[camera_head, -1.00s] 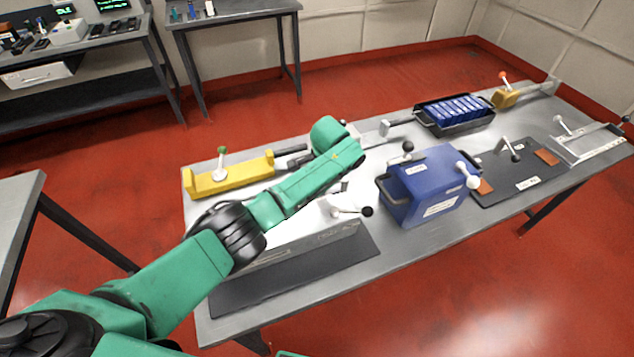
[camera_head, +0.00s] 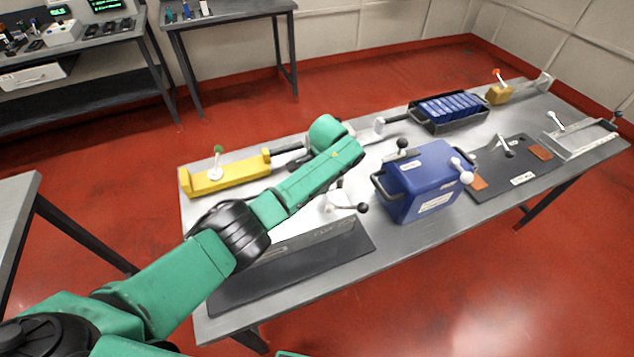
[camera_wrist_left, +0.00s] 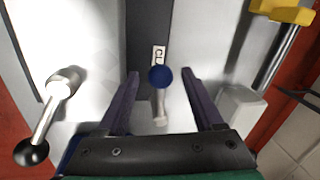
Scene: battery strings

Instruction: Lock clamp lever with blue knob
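The blue knob (camera_wrist_left: 161,77) tops a short pale lever (camera_wrist_left: 160,105) in the left wrist view, in front of a dark strip with a partly cut-off label. My left gripper (camera_wrist_left: 161,76) is open, with one dark finger on each side of the knob. Gaps show between the knob and both fingers, and I cannot tell its depth relative to the fingertips. In the head view my left arm hides the blue knob and the gripper's fingers. My right gripper is in neither view.
A lever with a black ball (camera_wrist_left: 32,152) stands left of the fingers. In the head view, a yellow fixture with a green knob (camera_head: 217,149) is left of my arm, and a blue box (camera_head: 424,182) is right. Dark matting (camera_head: 290,285) lies at the front edge.

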